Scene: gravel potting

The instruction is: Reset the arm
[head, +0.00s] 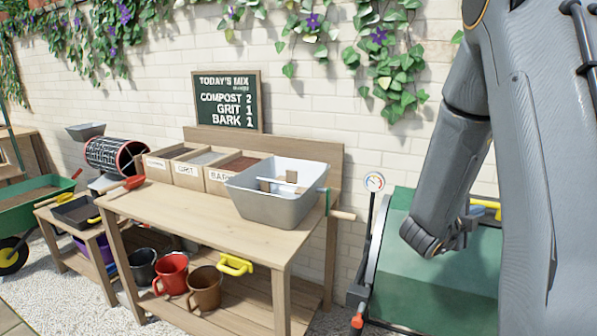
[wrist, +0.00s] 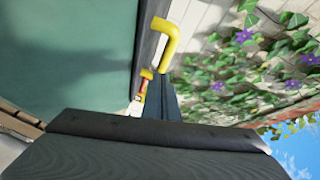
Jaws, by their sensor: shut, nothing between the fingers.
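My gripper (head: 467,232) hangs at the end of my grey arm, at the right of the head view, in front of a green bin (head: 415,285). Its fingers are small and partly hidden behind the wrist there. In the wrist view the dark fingers (wrist: 162,100) are shut with nothing between them. A yellow handle (wrist: 167,40) shows just beyond the fingertips in that view; I cannot tell whether they touch. The same handle (head: 487,208) shows beside the wrist in the head view.
A wooden potting bench (head: 190,210) stands at centre with a grey tub (head: 275,205) and bins marked grit (head: 187,170) and bark (head: 221,176). Red (head: 171,274) and brown (head: 204,288) jugs stand on its lower shelf. A dial gauge (head: 374,182) rises by the green bin. Vines hang on the wall.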

